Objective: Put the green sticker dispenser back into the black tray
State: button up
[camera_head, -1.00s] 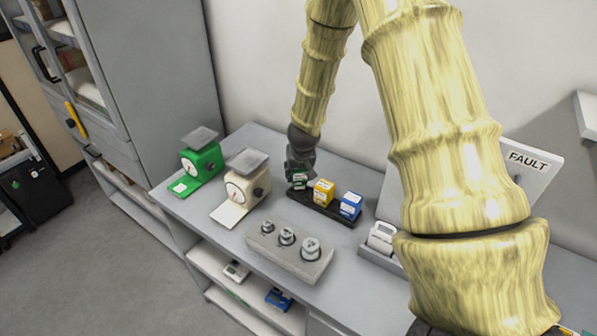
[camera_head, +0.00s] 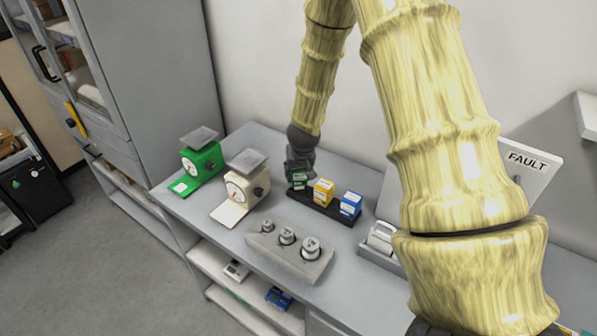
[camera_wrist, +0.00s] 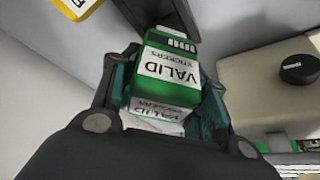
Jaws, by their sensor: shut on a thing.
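The green sticker dispenser (camera_wrist: 170,72), labelled VALID STICKERS, is between the fingers of my gripper (camera_wrist: 165,105) in the wrist view. My gripper is shut on it. In the head view the green dispenser (camera_head: 298,181) shows just below my gripper (camera_head: 299,170), at the left end of the black tray (camera_head: 326,207). I cannot tell whether its base touches the tray floor. A yellow dispenser (camera_head: 323,191) and a blue dispenser (camera_head: 350,204) stand in the tray to its right.
A cream scale (camera_head: 247,185) and a green scale (camera_head: 203,160) stand to the left. A grey block with several weights (camera_head: 290,255) lies in front of the tray. A FAULT sign (camera_head: 528,161) stands at the right. Bare table lies between tray and block.

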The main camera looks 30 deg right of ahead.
jog(key=shift+f+b, duration=0.45)
jog(key=shift+f, duration=0.2)
jog(key=o, duration=1)
jog(key=shift+r, duration=0.1)
jog(key=v, duration=1.2)
